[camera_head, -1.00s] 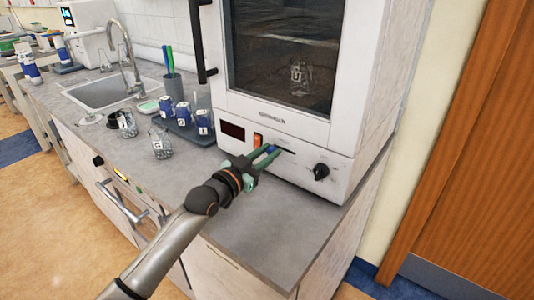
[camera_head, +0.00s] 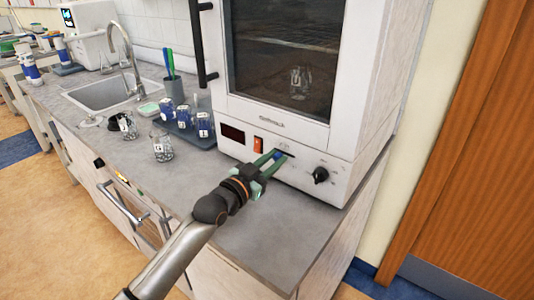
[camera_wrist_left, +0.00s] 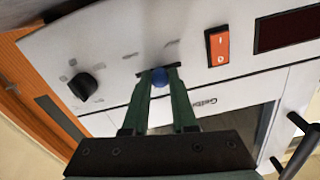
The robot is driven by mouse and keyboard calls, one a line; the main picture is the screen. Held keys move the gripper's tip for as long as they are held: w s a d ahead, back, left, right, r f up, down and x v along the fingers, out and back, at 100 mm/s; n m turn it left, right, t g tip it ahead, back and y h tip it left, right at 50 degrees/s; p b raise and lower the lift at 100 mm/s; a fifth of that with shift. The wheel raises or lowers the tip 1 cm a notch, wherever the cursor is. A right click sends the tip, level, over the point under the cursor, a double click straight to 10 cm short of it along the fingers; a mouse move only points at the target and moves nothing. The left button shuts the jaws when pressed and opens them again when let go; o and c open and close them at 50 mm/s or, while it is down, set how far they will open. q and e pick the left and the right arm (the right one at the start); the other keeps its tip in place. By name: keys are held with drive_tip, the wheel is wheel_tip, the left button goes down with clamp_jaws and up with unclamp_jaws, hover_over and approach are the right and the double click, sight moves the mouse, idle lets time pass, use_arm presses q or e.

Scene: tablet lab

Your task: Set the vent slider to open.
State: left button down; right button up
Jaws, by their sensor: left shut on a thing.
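The vent slider is a small blue knob (camera_head: 279,155) on a dark slot in the front panel of the white oven (camera_head: 300,172). My left gripper (camera_head: 279,156) reaches the panel from the front, its green fingers shut on the blue knob. In the left wrist view the blue knob (camera_wrist_left: 159,77) sits between the fingertips (camera_wrist_left: 159,80), near the middle of the visible slot. The fingers hide part of the slot, and the small markings around it are too blurred to read. My right gripper is not in view.
A red rocker switch (camera_head: 258,144) and a dark display (camera_head: 232,133) lie left of the slider. A black rotary knob (camera_head: 320,175) lies to its right. A tray (camera_head: 203,141) with blue-labelled containers and a glass beaker (camera_head: 162,148) stand left on the counter. The front counter (camera_head: 270,235) is clear.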

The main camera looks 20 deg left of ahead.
use_arm(q)
drive_tip(key=d, duration=0.1)
drive_tip(key=s+d+p, duration=0.1)
drive_tip(key=shift+d, duration=0.3)
drive_tip(key=shift+d+f, duration=0.1)
drive_tip(key=shift+d, duration=0.05)
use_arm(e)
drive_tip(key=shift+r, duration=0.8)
use_arm(q)
drive_tip(key=c, duration=0.7)
unclamp_jaws()
drive_tip(key=shift+s, duration=0.1)
drive_tip(key=v, duration=1.2)
drive_tip(key=shift+s+b, duration=0.15)
drive_tip(key=shift+b, duration=0.2)
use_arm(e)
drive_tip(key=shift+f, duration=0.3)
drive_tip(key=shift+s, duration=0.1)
